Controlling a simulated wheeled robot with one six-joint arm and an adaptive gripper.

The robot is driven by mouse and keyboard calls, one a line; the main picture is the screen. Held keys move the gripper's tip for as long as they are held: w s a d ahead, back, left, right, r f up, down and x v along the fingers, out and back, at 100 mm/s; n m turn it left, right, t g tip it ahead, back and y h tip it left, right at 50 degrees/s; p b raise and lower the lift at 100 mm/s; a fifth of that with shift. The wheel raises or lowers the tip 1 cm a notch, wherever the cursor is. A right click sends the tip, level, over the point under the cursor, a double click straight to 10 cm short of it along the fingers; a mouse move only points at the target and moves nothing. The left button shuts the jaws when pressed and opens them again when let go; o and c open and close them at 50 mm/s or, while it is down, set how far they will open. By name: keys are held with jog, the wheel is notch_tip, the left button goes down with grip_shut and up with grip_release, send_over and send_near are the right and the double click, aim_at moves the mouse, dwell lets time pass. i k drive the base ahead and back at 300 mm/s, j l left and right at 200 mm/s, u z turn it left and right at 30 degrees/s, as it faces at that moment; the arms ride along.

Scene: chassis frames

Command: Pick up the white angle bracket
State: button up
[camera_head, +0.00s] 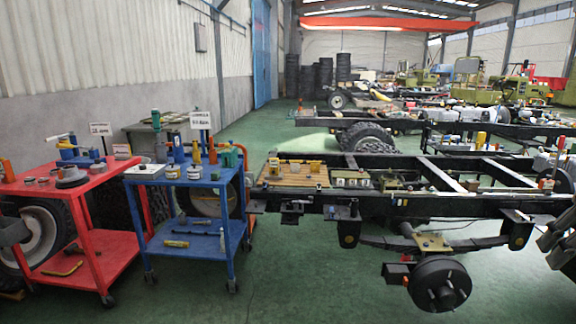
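I cannot make out a white angle bracket for certain; the small parts here are too small to tell apart. Several small parts lie on a wooden board (290,182) at the left end of the near black chassis frame (400,204). More small parts, some pale, sit in trays (350,180) just right of the board. My gripper does not show clearly in this view.
A blue cart (190,240) with tools stands left of the chassis, and a red cart (95,235) stands farther left. A wheel hub (440,284) hangs below the frame at right. Green floor (310,285) is clear in front. Tyres (366,137) stand behind.

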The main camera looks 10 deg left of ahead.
aim_at(293, 169)
jog(key=i+j, duration=0.2)
jog(key=j, duration=0.25)
jog(key=i+j+z, duration=0.1)
jog(key=j, duration=0.3)
jog(key=i+j, duration=0.25)
jog(key=j, duration=0.2)
jog(key=i+j+z, duration=0.1)
jog(key=j, duration=0.35)
jog(key=i+j, duration=0.2)
jog(key=j, duration=0.25)
jog(key=i+j, duration=0.15)
jog(key=j, duration=0.3)
jog(key=i+j+z, duration=0.1)
jog(key=j, duration=0.35)
jog(key=i+j, duration=0.15)
jog(key=j, duration=0.3)
jog(key=i+z, duration=0.05)
